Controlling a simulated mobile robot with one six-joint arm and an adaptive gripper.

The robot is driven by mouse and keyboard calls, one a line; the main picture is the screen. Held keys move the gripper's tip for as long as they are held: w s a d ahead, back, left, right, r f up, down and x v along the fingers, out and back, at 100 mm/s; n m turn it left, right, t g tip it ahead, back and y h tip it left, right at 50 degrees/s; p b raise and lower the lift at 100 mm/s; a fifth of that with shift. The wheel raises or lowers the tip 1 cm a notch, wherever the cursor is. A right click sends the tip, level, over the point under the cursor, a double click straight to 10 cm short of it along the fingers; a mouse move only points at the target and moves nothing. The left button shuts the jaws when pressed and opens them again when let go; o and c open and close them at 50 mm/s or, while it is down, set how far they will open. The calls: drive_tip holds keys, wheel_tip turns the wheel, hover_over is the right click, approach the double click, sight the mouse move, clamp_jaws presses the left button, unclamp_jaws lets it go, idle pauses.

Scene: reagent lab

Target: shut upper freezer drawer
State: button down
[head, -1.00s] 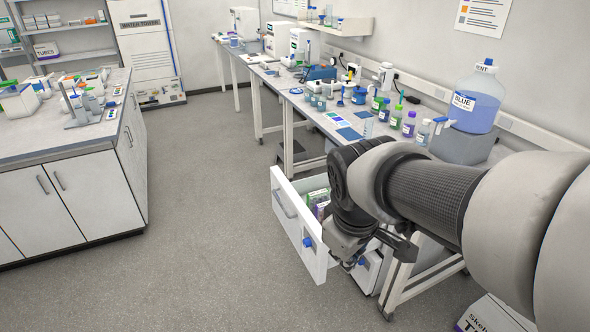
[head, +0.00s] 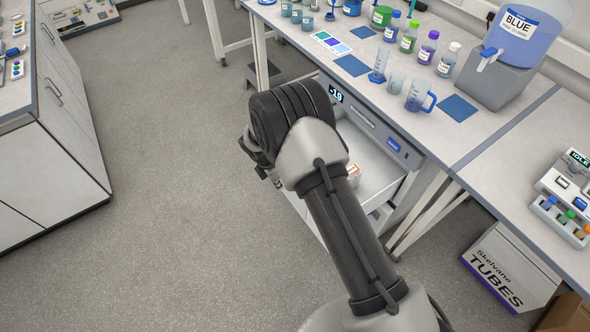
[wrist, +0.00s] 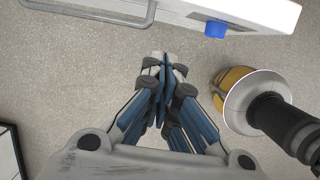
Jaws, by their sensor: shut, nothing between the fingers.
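The freezer (head: 408,153) stands under the bench, with a lit display reading about -19. Its upper drawer (head: 372,160) is pulled out, and the white inside shows with a small box (head: 353,172) in it. My arm hides most of the drawer front in the head view. In the wrist view the white drawer front (wrist: 262,12) crosses the top, with a grey bar handle (wrist: 100,14) and a blue knob (wrist: 215,29). My gripper (wrist: 165,62) is shut and empty, apart from the drawer front, with floor seen between them.
The bench (head: 460,138) above the freezer holds bottles, beakers and a large blue container (head: 520,45). A box marked TUBES (head: 505,270) stands on the floor at right. A cabinet (head: 60,120) is at left. The floor between cabinet and freezer is clear.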

drive_tip(key=w+d+f+b, duration=0.3)
drive_tip(key=d+f, duration=0.2)
drive_tip(key=f, duration=0.5)
drive_tip(key=shift+w+d+b, duration=0.2)
drive_tip(key=shift+b, duration=0.1)
